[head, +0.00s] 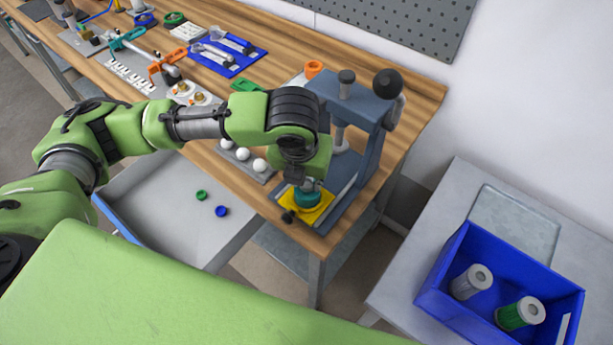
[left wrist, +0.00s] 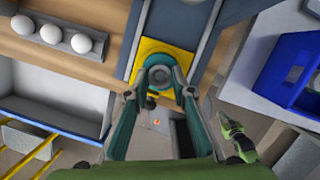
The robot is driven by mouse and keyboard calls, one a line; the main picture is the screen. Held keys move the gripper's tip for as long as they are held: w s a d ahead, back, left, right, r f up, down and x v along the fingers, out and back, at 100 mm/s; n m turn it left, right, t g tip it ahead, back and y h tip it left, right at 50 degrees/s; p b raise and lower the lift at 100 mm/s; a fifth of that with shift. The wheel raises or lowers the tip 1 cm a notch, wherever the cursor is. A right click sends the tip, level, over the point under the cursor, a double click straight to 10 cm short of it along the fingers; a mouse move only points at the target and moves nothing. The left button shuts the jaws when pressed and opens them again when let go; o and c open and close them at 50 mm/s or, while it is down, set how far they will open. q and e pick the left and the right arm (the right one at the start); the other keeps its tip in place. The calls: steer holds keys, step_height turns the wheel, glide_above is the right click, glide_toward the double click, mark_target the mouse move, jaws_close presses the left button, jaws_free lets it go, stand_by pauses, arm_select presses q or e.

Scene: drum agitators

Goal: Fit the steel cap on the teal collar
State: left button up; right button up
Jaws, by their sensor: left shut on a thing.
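The teal collar (head: 306,199) stands on a yellow plate (head: 322,211) at the foot of a blue-grey press. It also shows in the left wrist view (left wrist: 161,62), on the yellow plate. My left gripper (head: 310,184) points down right over the collar. In the left wrist view its two teal fingers (left wrist: 160,75) close in on either side of a small round grey piece (left wrist: 158,77), which looks like the steel cap and lies over the collar's middle. The fingers hide part of both, and I cannot tell whether the cap is seated.
The press (head: 370,140) with its black ball knob (head: 387,83) rises just behind my gripper. White balls (head: 243,154) sit in a holder to its left. An open drawer (head: 180,205) juts out at the front. A blue crate (head: 450,263) with two cylinders stands on the right table.

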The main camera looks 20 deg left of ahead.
arm_select(q)
steer(key=shift+f, duration=0.15)
steer(key=shift+f, duration=0.35)
stand_by(0.3)
steer(key=shift+f+p, duration=0.15)
steer(key=shift+p, duration=0.2)
stand_by(0.3)
steer(key=shift+f, duration=0.1)
steer(key=o, duration=1.2)
